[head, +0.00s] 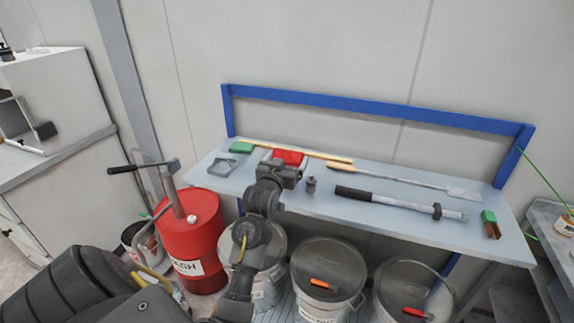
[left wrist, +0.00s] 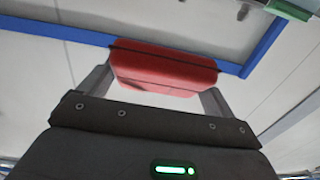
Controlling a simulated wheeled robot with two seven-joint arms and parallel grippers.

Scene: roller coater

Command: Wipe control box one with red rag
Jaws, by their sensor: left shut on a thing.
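My left gripper (head: 284,166) is over the left part of the workbench in the head view. The red rag (head: 291,156) shows just beyond it. In the left wrist view my left gripper (left wrist: 160,85) is shut on the red rag (left wrist: 163,68), which is folded into a block between the two fingers. Whether the rag touches anything behind it cannot be told. No control box can be made out for sure. My right gripper is not in view.
The grey workbench (head: 385,215) with a blue back rail (head: 370,108) holds a green-headed brush (head: 242,147), a scraper (head: 400,180), a black-handled tool (head: 390,200) and a small grey item (head: 311,185). A red drum (head: 196,245) and lidded buckets (head: 328,270) stand below.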

